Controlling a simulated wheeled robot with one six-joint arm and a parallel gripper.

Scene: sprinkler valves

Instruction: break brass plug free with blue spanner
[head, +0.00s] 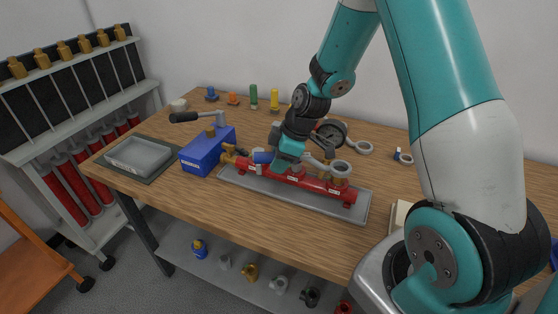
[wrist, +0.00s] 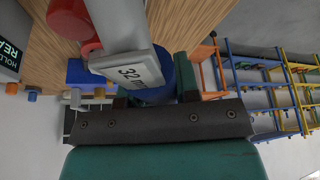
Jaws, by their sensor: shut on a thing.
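My gripper (head: 283,158) is over the left half of a red manifold (head: 305,183) and is shut on the blue handle (head: 262,157) of a spanner. The spanner's grey shaft runs right to a ring end (head: 341,168) above the manifold's right part. A brass fitting (head: 338,181) shows just under the ring; I cannot tell whether the ring is seated around it. Another brass fitting (head: 232,152) is at the manifold's left end.
The manifold stands in a grey tray (head: 365,204). A blue box (head: 203,155) with a black-handled lever stands left of it, with a shallow grey tray (head: 138,155) beyond. Another ring-ended tool (head: 358,148) lies behind. Coloured parts (head: 253,95) line the back edge.

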